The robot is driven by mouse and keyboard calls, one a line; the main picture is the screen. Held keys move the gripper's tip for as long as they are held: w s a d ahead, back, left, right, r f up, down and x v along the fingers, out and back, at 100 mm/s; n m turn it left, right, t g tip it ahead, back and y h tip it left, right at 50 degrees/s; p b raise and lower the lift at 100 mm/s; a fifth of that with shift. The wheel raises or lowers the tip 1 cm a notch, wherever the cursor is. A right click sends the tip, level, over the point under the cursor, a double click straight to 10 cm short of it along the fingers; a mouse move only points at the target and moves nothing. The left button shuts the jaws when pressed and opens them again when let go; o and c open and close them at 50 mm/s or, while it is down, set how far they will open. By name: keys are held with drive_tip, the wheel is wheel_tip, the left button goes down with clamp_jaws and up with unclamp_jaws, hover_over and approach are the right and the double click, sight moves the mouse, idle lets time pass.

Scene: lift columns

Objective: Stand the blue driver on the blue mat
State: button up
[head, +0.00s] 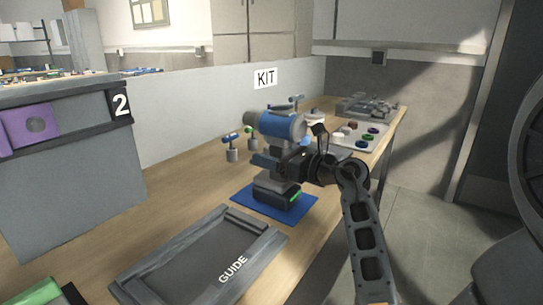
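The blue driver (282,125) is upright in the head view, with a blue barrel and a dark base with a green strip. Its base is over the middle of the blue mat (243,199). I cannot tell whether the base touches the mat or hangs just above it. My black gripper (281,162) comes in from the right at the driver's handle, below the barrel, and appears shut on it. The gripper hides much of the handle, and the finger contact is hard to see.
A grey tray marked GUIDE (185,262) lies on the bench in front of the mat. Small blue- and green-topped tools (231,148) stand behind the driver. A tray of coloured rings (360,135) is farther back. A grey bin marked 2 (70,175) stands left. Bench left of the mat is clear.

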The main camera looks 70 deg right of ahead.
drive_tip(key=shift+o, duration=0.8)
drive_tip(key=shift+f, duration=0.15)
drive_tip(key=v, duration=0.7)
drive_tip(key=shift+s+b, duration=0.35)
drive_tip(key=shift+s, duration=0.05)
drive_tip(key=shift+s+a, duration=0.1)
